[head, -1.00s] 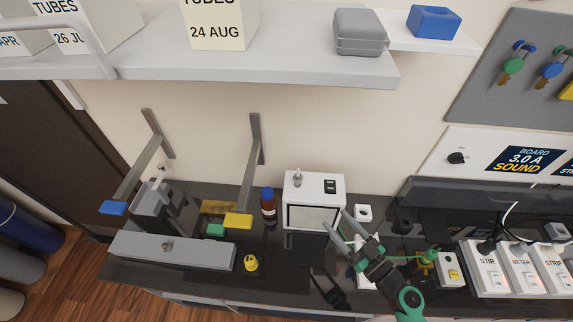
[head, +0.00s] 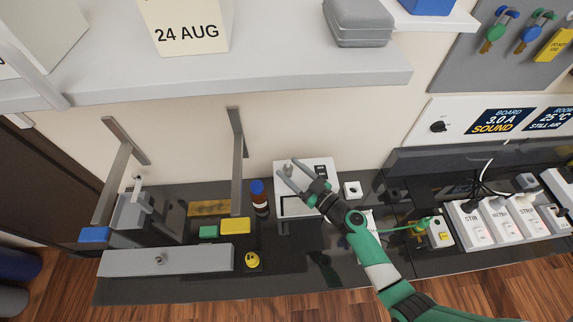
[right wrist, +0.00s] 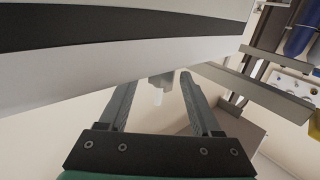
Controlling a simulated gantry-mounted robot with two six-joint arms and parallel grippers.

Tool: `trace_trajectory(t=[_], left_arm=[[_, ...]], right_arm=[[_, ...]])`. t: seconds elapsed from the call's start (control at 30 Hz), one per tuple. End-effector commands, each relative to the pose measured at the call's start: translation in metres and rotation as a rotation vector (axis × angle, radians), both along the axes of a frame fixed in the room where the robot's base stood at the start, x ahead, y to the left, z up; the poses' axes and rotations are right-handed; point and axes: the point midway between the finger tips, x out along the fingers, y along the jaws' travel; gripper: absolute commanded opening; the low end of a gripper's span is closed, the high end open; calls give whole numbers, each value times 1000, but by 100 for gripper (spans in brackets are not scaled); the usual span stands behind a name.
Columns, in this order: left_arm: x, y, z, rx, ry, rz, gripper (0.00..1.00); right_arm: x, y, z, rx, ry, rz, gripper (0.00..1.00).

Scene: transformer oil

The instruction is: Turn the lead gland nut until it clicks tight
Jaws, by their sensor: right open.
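A white box (head: 322,166) with a dark front panel and a black switch stands on the dark bench in the head view. A small grey fitting (head: 288,169), which looks like the lead gland nut, sits on its top left. My right gripper (head: 285,165) is open, with its fingertips around or just above this fitting; contact cannot be told. In the right wrist view, a grey nut-like part (right wrist: 160,80) with a pale tip shows between the open fingers and partly beyond them. My left gripper is not in view.
A shelf (head: 300,75) with a grey case (head: 358,22) overhangs the bench. A brown bottle (head: 260,200) stands just left of the white box. Switch boxes (head: 470,222) stand right.

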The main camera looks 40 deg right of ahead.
Motion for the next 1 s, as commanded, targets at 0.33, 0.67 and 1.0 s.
trace_trajectory(t=[0.33,0.67,1.0], left_arm=[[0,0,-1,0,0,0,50],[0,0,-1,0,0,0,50],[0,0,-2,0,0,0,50]], right_arm=[[21,0,-1,1,1,0,65],[21,0,0,1,0,0,24],[21,0,0,1,0,-1,0]])
